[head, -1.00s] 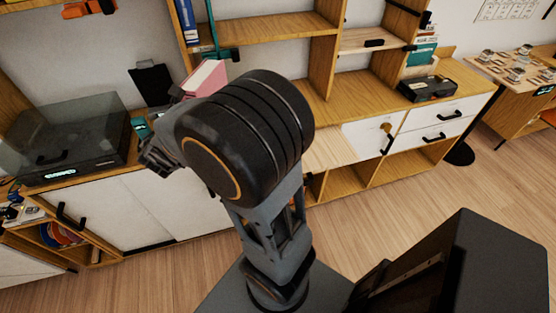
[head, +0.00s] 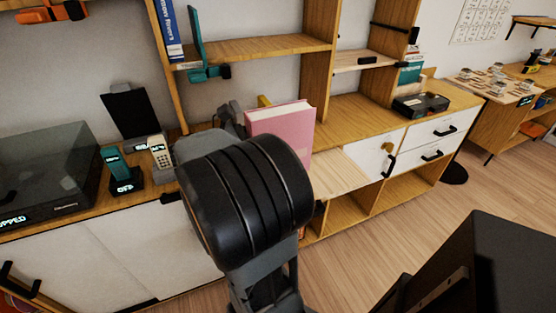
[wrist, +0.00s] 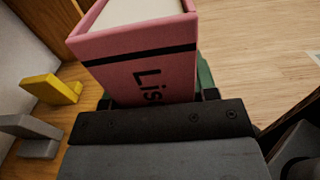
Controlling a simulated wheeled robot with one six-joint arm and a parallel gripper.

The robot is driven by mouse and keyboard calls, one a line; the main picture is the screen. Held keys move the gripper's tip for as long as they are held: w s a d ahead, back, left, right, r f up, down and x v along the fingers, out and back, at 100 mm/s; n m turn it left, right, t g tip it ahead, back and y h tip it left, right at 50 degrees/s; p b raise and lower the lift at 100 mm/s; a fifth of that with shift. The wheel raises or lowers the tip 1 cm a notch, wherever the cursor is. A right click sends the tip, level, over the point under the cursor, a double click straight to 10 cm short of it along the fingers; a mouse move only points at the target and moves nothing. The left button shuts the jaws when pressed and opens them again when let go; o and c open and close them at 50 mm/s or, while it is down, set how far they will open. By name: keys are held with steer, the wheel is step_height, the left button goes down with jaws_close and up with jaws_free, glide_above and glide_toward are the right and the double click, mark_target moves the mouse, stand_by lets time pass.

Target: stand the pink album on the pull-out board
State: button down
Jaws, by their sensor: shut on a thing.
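The pink album (head: 285,132) is held roughly upright, its white page edges facing up. In the wrist view the album (wrist: 140,70) fills the top middle, with a black band and dark lettering on its spine. My gripper (wrist: 158,98) is shut on the album's near end. In the head view my own arm hides the gripper and the album's lower left. The pale pull-out board (head: 342,172) juts from the cabinet just right of and below the album. I cannot tell whether the album touches anything below.
A cordless phone (head: 160,157), a teal stand (head: 122,172) and a turntable (head: 45,155) stand on the left counter. A yellow piece (wrist: 50,88) and a grey piece (wrist: 35,130) are left of the album. A black device (head: 421,104) sits right. The visible board is bare.

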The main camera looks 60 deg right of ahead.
steer(key=d+f+b, duration=0.2)
steer(key=d+f, duration=0.5)
steer(key=f, duration=0.3)
steer(key=shift+w+d+b, duration=0.25)
steer(key=shift+b, duration=0.1)
steer(key=shift+f, duration=0.25)
steer(key=shift+c, duration=2)
jaws_free()
